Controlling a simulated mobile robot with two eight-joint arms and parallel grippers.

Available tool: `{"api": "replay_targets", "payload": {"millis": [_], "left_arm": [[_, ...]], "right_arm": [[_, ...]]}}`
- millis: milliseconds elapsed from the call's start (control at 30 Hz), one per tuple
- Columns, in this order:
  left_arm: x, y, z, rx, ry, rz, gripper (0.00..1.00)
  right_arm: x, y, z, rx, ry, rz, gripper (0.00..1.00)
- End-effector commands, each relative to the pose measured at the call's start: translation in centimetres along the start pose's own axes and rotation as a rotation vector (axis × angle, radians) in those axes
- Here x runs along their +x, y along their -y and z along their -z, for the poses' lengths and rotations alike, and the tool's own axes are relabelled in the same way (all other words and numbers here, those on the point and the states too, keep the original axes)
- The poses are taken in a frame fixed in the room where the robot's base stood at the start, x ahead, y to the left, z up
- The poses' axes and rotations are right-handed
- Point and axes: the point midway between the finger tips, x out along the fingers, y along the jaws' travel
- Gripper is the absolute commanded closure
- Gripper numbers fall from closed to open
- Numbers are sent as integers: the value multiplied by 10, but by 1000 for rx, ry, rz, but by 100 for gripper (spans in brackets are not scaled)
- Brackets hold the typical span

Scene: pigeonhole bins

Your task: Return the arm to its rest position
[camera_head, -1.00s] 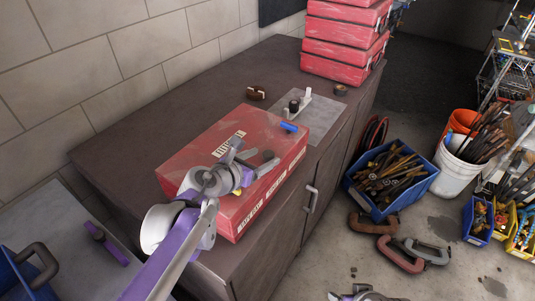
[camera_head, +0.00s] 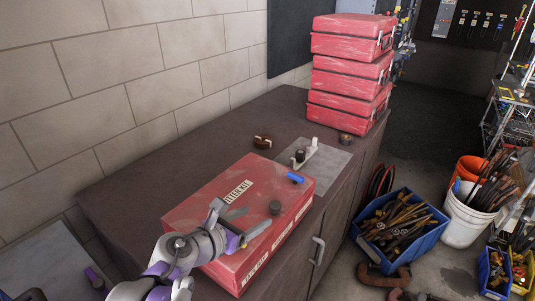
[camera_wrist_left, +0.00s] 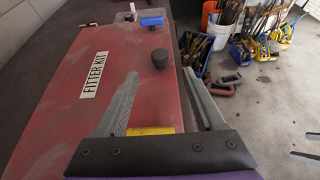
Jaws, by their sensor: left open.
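My left gripper (camera_head: 245,215) is open and empty. In the head view it is over the front part of the red case (camera_head: 205,205), its fingers spread. The case lies on the dark cabinet and bears a "FITTER KIT" label (camera_wrist_left: 94,77), a dark round knob (camera_head: 275,208) and a small blue piece (camera_head: 295,178). My right gripper is not clearly visible; thin grey shapes at the wrist view's right edge are unclear.
A stack of red cases (camera_head: 345,75) stands at the cabinet's far end. A grey plate (camera_head: 325,170) with a small fixture lies behind the near case. The wall (camera_head: 130,75) runs along the left. A blue bin (camera_head: 400,235) and white bucket (camera_head: 462,220) stand on the floor.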

Motion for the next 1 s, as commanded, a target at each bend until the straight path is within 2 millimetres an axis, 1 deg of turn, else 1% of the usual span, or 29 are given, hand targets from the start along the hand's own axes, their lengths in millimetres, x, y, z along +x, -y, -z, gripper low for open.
{"api": "replay_targets", "payload": {"millis": [67,167,267,333,367,400,467,500,567,600,667,700,767,800,833,867,900,967,1000], "left_arm": [[-1,-2,-3,-27,14,-12,30],[-8,-10,-15,-158,78,-57,30],[-22,-28,-30,-412,194,-141,30],[-38,-46,-36,-646,290,-211,30],[-45,-54,-36,-751,331,-241,30],[-55,-64,-34,-893,383,-280,30],[-70,-78,-26,-1106,456,-336,30],[-80,-87,-17,-1249,502,-374,30],[-94,-97,0,-1467,565,-431,30],[-102,-101,14,-1611,603,-470,30],[-115,-104,37,-1829,654,-531,30],[-122,-103,54,-1973,684,-574,30],[-131,-97,82,-2189,721,-644,30],[-137,-90,100,-2330,739,-694,30],[-140,-83,114,-2434,749,-733,30],[-144,-75,126,-2533,757,-774,30],[-147,-63,142,-2658,760,-830,30],[-151,-44,162,-2822,758,-913,30],[-154,-32,173,2876,-740,955,30]], "right_arm": [[-1,0,0,0,0,0,20],[-4,0,2,0,-1,0,20],[-9,0,6,0,-4,0,20],[-13,0,9,0,-5,0,20],[-14,0,10,0,-6,0,20],[-17,0,12,0,-7,0,20],[-20,0,14,0,-9,0,20],[-22,0,16,0,-10,0,20],[-26,0,18,0,-12,0,20],[-28,0,20,0,-13,0,20],[-31,0,23,0,-15,0,20],[-33,0,25,0,-16,0,20],[-37,0,28,0,-18,0,20],[-39,0,29,0,-20,0,20],[-41,0,31,0,-21,0,20],[-42,0,32,0,-22,0,20],[-44,0,34,0,-23,0,20],[-47,0,36,0,-25,0,20],[-48,0,38,0,-26,0,20]]}}
